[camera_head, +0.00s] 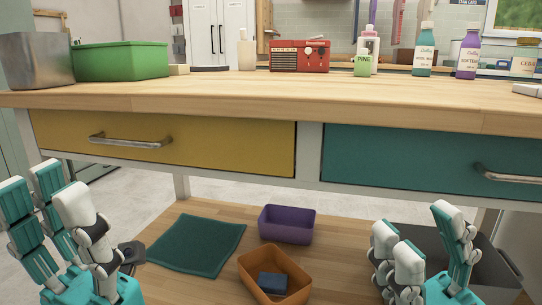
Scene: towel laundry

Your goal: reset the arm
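My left gripper (50,190) is at the lower left, in front of the table and below the yellow drawer. Its white and teal fingers point up and are spread, with nothing between them. My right gripper (422,230) is at the lower right, below the teal drawer. Its fingers also point up and stand apart, empty. Neither gripper appears to hold anything. The lower parts of both arms are cut off by the bottom edge of the picture.
The wooden table (300,92) has a yellow drawer (220,145) and a teal drawer (400,160), both shut. A green bin (120,61), red radio (300,56) and several bottles stand on top. Below lie a teal towel (195,243), purple bin (287,227) and orange bin (290,297).

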